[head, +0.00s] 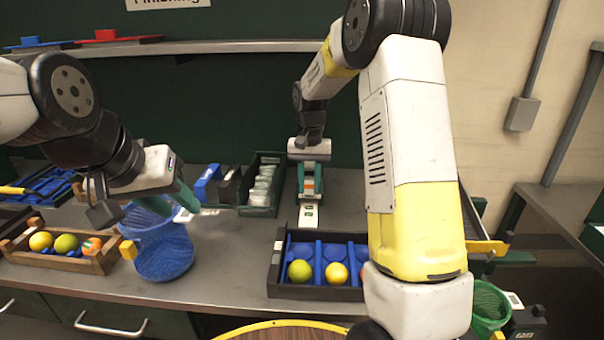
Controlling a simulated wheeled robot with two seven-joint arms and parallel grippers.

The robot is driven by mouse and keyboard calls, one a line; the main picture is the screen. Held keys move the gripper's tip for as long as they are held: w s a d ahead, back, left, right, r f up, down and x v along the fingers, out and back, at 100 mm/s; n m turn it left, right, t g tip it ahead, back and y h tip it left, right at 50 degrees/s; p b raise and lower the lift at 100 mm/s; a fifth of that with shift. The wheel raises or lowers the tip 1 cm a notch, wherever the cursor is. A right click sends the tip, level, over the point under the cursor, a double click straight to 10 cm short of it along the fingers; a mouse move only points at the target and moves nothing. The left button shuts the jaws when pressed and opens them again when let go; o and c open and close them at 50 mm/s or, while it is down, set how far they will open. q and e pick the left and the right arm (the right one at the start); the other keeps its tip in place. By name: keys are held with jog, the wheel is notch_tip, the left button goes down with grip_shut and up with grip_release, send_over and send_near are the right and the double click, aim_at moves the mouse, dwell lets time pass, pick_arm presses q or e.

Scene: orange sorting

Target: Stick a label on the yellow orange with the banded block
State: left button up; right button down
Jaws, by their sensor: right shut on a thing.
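My right gripper (309,178) is over the back of the bench, shut on a small block with orange and white bands (309,186). A white label strip with green print (309,214) lies just below and in front of it. A yellow orange (336,273) sits in the middle front cell of a black tray with blue dividers (316,293). A yellow-green orange (300,270) is in the cell to its left; a reddish one shows partly at the right, behind my right arm.
A blue mesh basket (163,255) stands at the bench's front left. A wooden crate (95,262) with several fruits is further left. A green bin of pale packets (260,195) and blue and black boxes stand at the back. The bench between basket and tray is clear.

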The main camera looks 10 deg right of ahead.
aim_at(309, 196)
jog(key=shift+f, duration=2.95)
jog(key=shift+f, duration=0.6)
jog(key=shift+r, duration=0.1)
jog(key=shift+r, duration=3.45)
